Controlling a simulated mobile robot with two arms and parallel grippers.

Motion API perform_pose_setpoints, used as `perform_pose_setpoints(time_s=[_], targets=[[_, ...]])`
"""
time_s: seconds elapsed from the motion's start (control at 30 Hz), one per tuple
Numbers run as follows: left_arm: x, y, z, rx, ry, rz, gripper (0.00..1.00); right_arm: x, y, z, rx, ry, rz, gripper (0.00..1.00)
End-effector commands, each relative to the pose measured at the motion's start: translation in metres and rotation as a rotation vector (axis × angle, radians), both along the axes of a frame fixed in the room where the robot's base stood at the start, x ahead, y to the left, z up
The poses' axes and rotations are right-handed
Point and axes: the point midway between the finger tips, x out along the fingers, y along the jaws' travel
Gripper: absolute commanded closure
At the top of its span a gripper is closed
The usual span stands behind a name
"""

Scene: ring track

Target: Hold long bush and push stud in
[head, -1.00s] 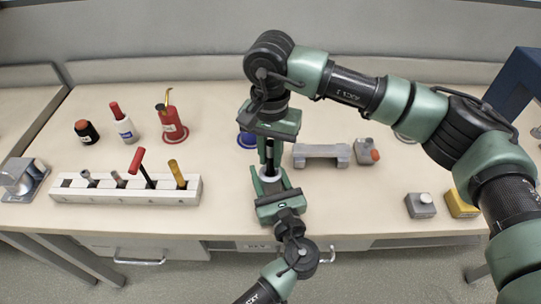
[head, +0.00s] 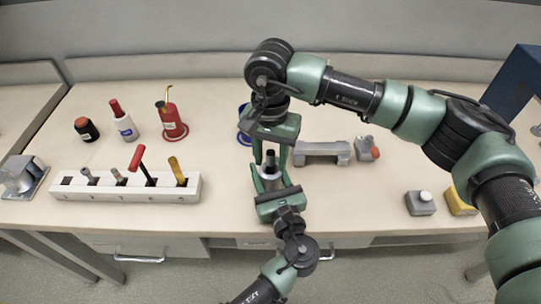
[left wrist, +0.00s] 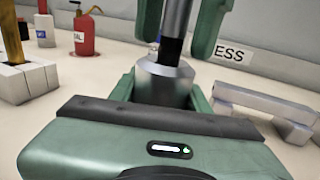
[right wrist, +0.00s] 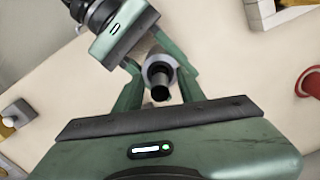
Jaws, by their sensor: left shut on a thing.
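My left gripper (head: 272,186) comes up from the bottom edge of the head view. It is shut around the long bush (left wrist: 165,84), a grey metal cylinder held upright. The stud (left wrist: 172,50) stands upright in the top of the bush; its dark part shows above the bush and a grey part above that. My right gripper (head: 272,152) is directly above and points down. Its fingers stand on both sides of the stud, apart, with a gap visible in the right wrist view (right wrist: 160,88). How deep the stud sits is hidden.
A white tool block (head: 125,189) with several handled tools stands at the left. Behind it are a red oil can (head: 172,122) and two small bottles. A grey bridge-shaped block (head: 322,153) lies right of the grippers. Small grey and yellow boxes (head: 462,203) stand at the right front.

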Motion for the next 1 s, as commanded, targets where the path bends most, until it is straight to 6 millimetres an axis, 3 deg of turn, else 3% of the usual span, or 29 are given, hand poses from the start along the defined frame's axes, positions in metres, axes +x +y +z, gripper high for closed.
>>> perform_pose_setpoints(time_s=[0.33, 0.8, 1.0], targets=[[0.000, 0.000, -0.001, -0.001, 0.002, -0.001, 0.72, 0.000, 0.001, 0.012, 0.002, -0.003, 0.001, 0.60], [0.000, 0.000, -0.001, -0.001, 0.002, -0.001, 0.72, 0.000, 0.001, 0.109, 0.001, -0.003, 0.001, 0.60], [0.000, 0.000, -0.001, -0.001, 0.002, -0.001, 0.72, 0.000, 0.001, 0.129, 0.001, -0.001, 0.001, 0.60]])
